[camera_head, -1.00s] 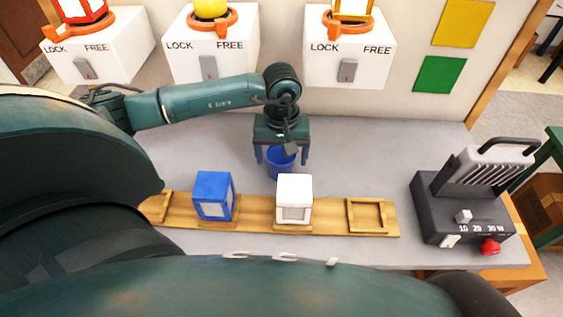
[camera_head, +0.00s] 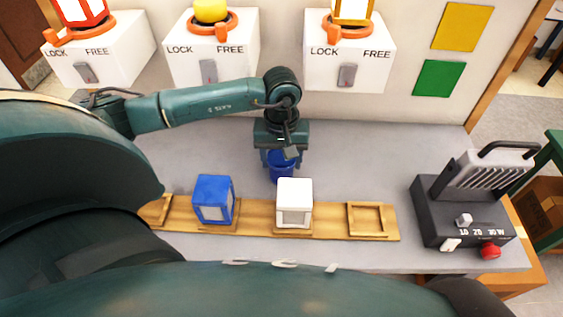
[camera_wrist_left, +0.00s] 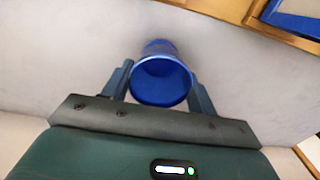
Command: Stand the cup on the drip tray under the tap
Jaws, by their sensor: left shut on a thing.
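A blue cup (camera_head: 282,173) is between the fingers of my left gripper (camera_head: 281,162), behind the wooden strip on the grey counter. The left wrist view shows the cup (camera_wrist_left: 161,82) with its open mouth toward the camera and a finger against each side. My left gripper (camera_wrist_left: 160,88) is shut on it. I cannot tell whether the cup's base touches the counter. I cannot make out a tap or a drip tray in these views. My right gripper is not in view.
A wooden strip (camera_head: 335,224) carries a blue box (camera_head: 212,198), a white box (camera_head: 294,200) and an empty square frame (camera_head: 366,217). White LOCK/FREE units (camera_head: 349,62) stand along the back. A dark device (camera_head: 462,213) is at right. Counter (camera_head: 370,150) right of the cup is clear.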

